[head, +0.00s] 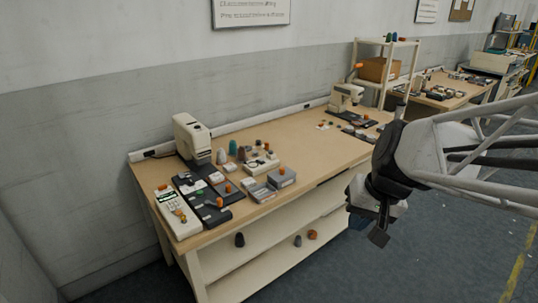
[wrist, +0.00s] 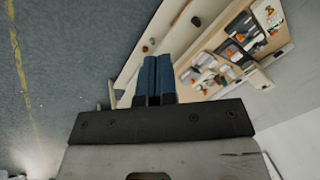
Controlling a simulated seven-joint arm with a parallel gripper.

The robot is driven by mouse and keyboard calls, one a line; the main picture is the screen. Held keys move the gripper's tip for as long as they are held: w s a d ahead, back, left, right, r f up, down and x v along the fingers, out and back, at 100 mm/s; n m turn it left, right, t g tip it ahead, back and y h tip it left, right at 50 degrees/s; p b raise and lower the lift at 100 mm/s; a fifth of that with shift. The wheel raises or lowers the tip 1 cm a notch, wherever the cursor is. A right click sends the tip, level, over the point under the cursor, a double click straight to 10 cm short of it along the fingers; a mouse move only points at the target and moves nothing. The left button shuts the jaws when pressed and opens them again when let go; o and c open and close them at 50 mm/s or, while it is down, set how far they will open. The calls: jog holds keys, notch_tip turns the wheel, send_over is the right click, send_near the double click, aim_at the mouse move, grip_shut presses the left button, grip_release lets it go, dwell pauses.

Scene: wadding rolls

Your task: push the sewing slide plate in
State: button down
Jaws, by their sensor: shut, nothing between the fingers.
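A cream sewing machine (head: 192,138) stands at the left end of the wooden bench, on a dark base with small parts on it. A second sewing machine (head: 345,97) stands at the bench's far end. I cannot single out the slide plate at this size. My gripper (head: 378,236) hangs in the air to the right of the bench, clear of its front edge and apart from both machines. In the wrist view its two blue-dark fingers (wrist: 153,80) are together with nothing between them.
The bench (head: 292,143) holds a white control box (head: 178,213), grey boxes (head: 281,177) and several small spools or knobs. A lower shelf (head: 270,257) carries a few small items. A white rack (head: 387,68) stands behind the far end. The floor around my gripper is clear.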

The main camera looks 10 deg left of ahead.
aim_at(219, 173)
jog(key=w+a+f+y, duration=0.25)
jog(key=w+a, duration=0.25)
jog(key=w, duration=0.3)
jog(key=w+a+f+m+y, duration=0.1)
jog(key=w+a+f, duration=0.25)
jog(key=w, duration=0.35)
jog(key=w+a+f+y, duration=0.2)
jog(key=w+a, duration=0.4)
jog(key=w, duration=0.2)
jog(key=w+a+f+m+t+y, duration=0.1)
jog(key=w+a+f, duration=0.4)
jog(key=w+f, duration=0.2)
jog(key=w+a+f+m+y, duration=0.1)
jog(key=w+a+f, duration=0.4)
jog(key=w+f, duration=0.3)
jog(key=shift+w+a+m+t+y, duration=0.2)
jog(key=shift+w+m+t+y, duration=0.15)
jog(key=shift+w, duration=0.5)
jog(key=shift+a+f, duration=0.1)
jog(key=shift+f, duration=0.05)
jog(key=x, duration=0.7)
jog(key=r+x, duration=0.1)
jog(key=x, duration=0.3)
jog(key=shift+w+a+f, duration=0.2)
jog(key=shift+a, duration=0.25)
jog(key=shift+w+a, duration=0.3)
jog(key=shift+a, duration=0.6)
jog(key=w+a, duration=1)
jog(key=shift+w+a, duration=0.25)
